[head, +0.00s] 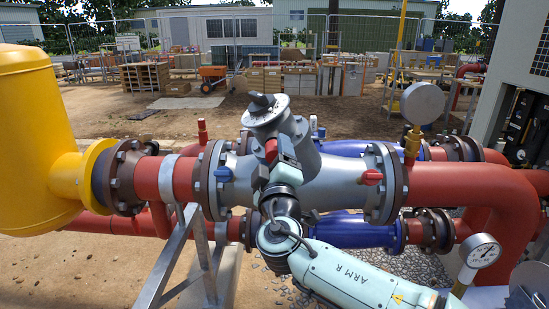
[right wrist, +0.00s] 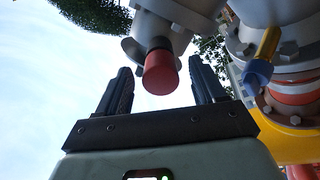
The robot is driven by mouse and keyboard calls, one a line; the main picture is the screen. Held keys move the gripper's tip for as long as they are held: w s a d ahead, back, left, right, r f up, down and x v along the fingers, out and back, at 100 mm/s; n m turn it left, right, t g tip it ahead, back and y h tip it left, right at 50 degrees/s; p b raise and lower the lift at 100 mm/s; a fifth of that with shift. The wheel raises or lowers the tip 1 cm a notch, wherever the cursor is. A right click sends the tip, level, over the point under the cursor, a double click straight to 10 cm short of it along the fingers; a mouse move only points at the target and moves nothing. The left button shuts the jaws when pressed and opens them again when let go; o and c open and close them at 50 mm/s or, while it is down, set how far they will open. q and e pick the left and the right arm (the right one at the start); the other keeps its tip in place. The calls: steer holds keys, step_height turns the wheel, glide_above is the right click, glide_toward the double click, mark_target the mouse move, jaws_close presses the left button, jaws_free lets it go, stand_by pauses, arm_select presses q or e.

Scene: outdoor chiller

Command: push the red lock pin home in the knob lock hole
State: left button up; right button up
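The red lock pin (right wrist: 160,72) shows in the right wrist view as a round red cap on a dark stem, under a grey flanged part of the valve. In the head view a red end (head: 271,149) shows just below the knob (head: 264,104), which has a dark handle on a pale round plate. My right gripper (head: 282,155) is up against the valve body there. In the right wrist view its fingers (right wrist: 160,64) are apart, one on each side of the red cap, with gaps on both sides. The lock hole is hidden. My left gripper is not in view.
The grey valve body (head: 335,180) joins red pipes (head: 465,184) left and right. A small red lever (head: 371,177) and a blue one (head: 223,173) stick out from it. A pressure gauge (head: 484,251) stands at lower right. A yellow tank (head: 30,140) is at left.

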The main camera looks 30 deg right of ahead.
steer(key=o, duration=0.5)
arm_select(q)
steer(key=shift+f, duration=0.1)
